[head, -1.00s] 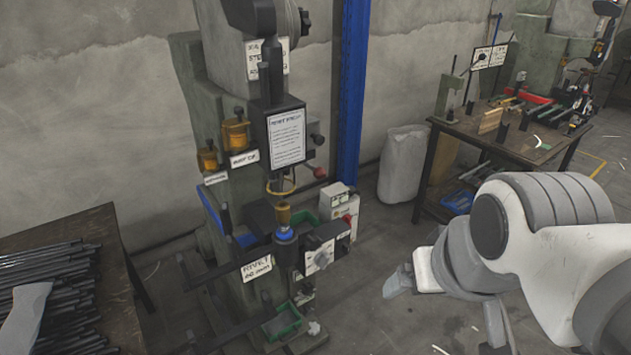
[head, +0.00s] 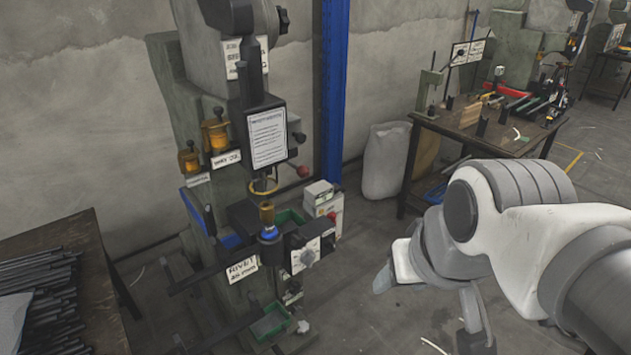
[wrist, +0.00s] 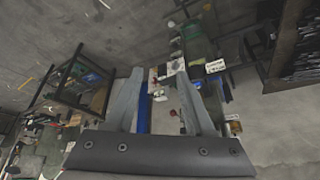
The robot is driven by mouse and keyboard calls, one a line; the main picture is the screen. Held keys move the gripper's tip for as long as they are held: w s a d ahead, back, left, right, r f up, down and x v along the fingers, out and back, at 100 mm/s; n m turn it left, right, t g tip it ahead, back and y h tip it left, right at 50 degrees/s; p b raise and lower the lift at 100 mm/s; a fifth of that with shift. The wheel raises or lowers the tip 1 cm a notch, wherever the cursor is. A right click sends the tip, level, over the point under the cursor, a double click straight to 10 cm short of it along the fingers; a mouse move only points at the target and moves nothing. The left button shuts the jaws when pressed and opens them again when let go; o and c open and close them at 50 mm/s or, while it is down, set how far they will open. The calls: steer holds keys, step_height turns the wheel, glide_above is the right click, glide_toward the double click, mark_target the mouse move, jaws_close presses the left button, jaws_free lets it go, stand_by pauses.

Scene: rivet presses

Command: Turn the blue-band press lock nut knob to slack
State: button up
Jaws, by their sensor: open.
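The blue-band press (head: 190,100) is a tall grey-green machine left of centre in the head view, with a blue band (head: 229,240) low on its body. A grey knob (head: 308,257) sits on a white plate at its front, right of a blue collar (head: 269,233). I take this for the lock nut knob; its setting is too small to read. My gripper (wrist: 160,75) is open and empty in the wrist view, its two grey fingers apart. In the head view it hangs right of the press, clear of the knob. The press appears upside down beyond the fingers in the wrist view.
A table with dark rods (head: 45,255) stands at left. A white and grey box with a red button (head: 325,205) is beside the press. A blue post (head: 333,90), a pale sack (head: 386,160) and a cluttered workbench (head: 470,130) stand behind. Floor between is open.

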steer(key=w+a+f+m+g+y+b, duration=0.3)
steer(key=w+a+f+m+g+y, duration=0.25)
steer(key=f, duration=0.55)
steer(key=m+t+y+b, duration=0.4)
steer(key=m+t+b, duration=0.3)
steer(key=m+t, duration=1.25)
glide_toward(334, 247)
steer(key=w+a+r+m+g, duration=0.1)
steer(key=w, duration=0.1)
steer(key=w+a+r+m+g+b, duration=0.1)
steer(key=w+g, duration=0.1)
steer(key=w, duration=0.1)
steer(key=w+a+r+m+g+b, duration=0.1)
steer(key=w+m, duration=0.1)
steer(key=shift+w+a, duration=0.1)
steer(key=shift+w, duration=0.05)
steer(key=shift+c, duration=0.3)
jaws_close()
